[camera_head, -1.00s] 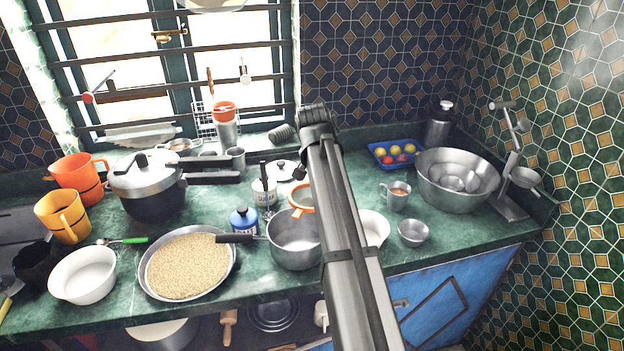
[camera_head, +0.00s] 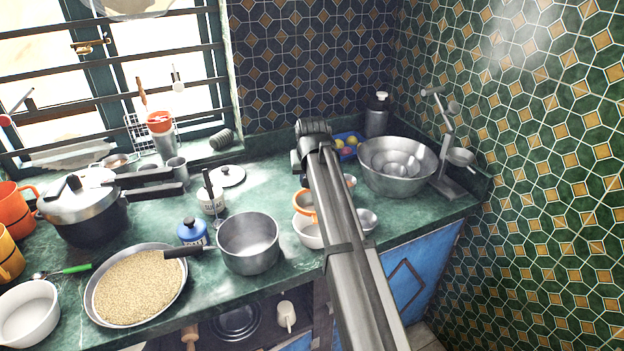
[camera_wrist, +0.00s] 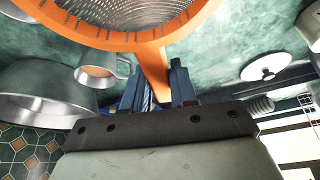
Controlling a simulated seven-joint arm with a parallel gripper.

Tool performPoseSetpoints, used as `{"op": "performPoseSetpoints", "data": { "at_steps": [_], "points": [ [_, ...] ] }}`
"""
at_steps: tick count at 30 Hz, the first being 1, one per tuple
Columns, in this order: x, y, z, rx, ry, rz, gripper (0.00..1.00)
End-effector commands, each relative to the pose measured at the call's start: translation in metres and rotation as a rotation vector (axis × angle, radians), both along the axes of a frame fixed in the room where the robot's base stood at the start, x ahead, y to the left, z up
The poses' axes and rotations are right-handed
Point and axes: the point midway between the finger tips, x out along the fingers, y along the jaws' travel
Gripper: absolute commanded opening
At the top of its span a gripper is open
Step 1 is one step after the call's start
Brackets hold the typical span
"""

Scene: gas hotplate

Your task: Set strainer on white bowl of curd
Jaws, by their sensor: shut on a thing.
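The orange-rimmed strainer (camera_head: 302,203) is held by my gripper, which is hidden behind my arm in the head view. In the wrist view my gripper (camera_wrist: 155,82) has its blue fingers shut on the orange handle, with the strainer's mesh (camera_wrist: 130,14) at the top. A white bowl (camera_head: 307,234) stands on the counter just below the strainer in the head picture, partly covered by my arm. The strainer appears above the bowl's far side; I cannot tell whether they touch. The bowl's contents are not clear. Another white bowl (camera_head: 28,314) stands at the far left.
A saucepan (camera_head: 249,243) stands left of the white bowl, and a small metal bowl (camera_head: 367,220) right of it. A large metal basin (camera_head: 398,158) is behind on the right. A metal cup (camera_wrist: 100,72) shows in the wrist view. The counter behind the saucepan has some clear room.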

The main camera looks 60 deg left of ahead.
Motion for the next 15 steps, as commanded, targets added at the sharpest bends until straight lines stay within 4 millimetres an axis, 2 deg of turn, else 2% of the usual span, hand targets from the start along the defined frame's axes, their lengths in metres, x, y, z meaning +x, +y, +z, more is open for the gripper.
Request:
{"op": "performPoseSetpoints", "data": {
  "at_steps": [6, 15],
  "points": [
    [0.0003, 0.0019, 0.0009, 0.000, 0.001, 0.100, 0.00],
    [-0.0001, 0.0018, 0.0009, 0.000, 0.001, 0.116, 0.00]
  ]
}}
